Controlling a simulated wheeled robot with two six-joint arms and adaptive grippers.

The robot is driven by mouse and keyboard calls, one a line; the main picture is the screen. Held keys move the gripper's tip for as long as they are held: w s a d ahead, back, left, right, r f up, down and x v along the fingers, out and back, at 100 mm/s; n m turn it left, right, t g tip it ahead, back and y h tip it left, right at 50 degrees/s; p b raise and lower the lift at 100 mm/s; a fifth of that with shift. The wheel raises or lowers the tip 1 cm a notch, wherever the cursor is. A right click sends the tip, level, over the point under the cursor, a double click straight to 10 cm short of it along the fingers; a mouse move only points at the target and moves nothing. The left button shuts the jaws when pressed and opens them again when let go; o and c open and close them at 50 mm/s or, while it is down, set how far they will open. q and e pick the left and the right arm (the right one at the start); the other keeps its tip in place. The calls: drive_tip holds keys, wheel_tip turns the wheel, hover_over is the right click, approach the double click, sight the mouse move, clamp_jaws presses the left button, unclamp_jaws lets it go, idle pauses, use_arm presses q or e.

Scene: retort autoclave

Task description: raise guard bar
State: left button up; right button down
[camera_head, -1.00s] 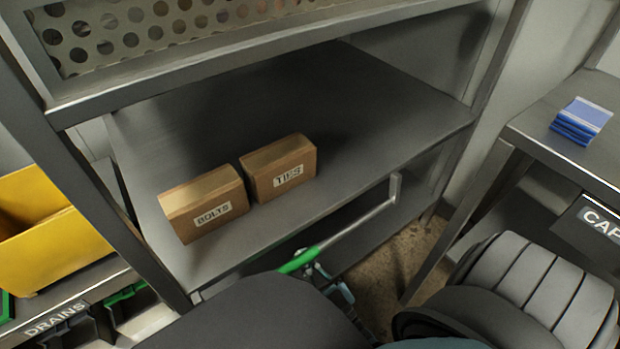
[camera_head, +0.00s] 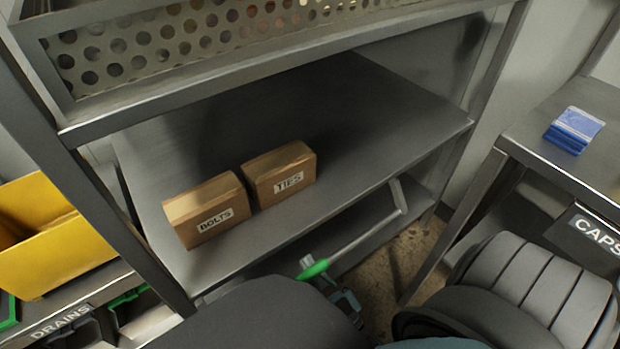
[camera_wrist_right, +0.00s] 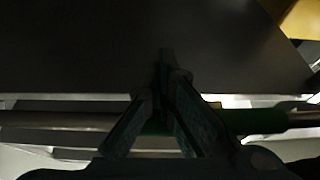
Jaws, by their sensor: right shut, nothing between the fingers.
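The guard bar (camera_head: 365,235) is a thin grey rod with a bent end at the right and a green grip (camera_head: 313,269). It runs along the front of the rack, below the edge of the shelf with the boxes. My right gripper (camera_head: 322,280) is at the green grip, partly hidden by my dark arm. In the right wrist view its fingers (camera_wrist_right: 164,75) come together at the tips, with nothing between them. The bar (camera_wrist_right: 60,120) crosses behind them there, its green part (camera_wrist_right: 255,120) dark; I cannot tell if they touch. My left gripper is not in view.
Two cardboard boxes, BOLTS (camera_head: 207,209) and TIES (camera_head: 280,174), stand on the grey shelf (camera_head: 390,110). A perforated basket (camera_head: 150,45) is above. A yellow bin (camera_head: 60,245) stands left; a table (camera_head: 560,150) with a blue stack (camera_head: 574,130) is right.

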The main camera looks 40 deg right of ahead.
sight(318, 274)
drive_tip(key=shift+s, duration=0.1)
drive_tip(key=s+p, duration=0.1)
drive_tip(key=p, duration=0.1)
drive_tip(key=s+r+g+p, duration=0.1)
drive_tip(key=p, duration=0.1)
drive_tip(key=shift+s+a+g+p, duration=0.1)
drive_tip(key=shift+s+g+p, duration=0.2)
drive_tip(key=shift+s+p, duration=0.05)
drive_tip(key=shift+s, duration=0.15)
drive_tip(key=shift+s+f, duration=0.1)
drive_tip(key=shift+s, duration=0.05)
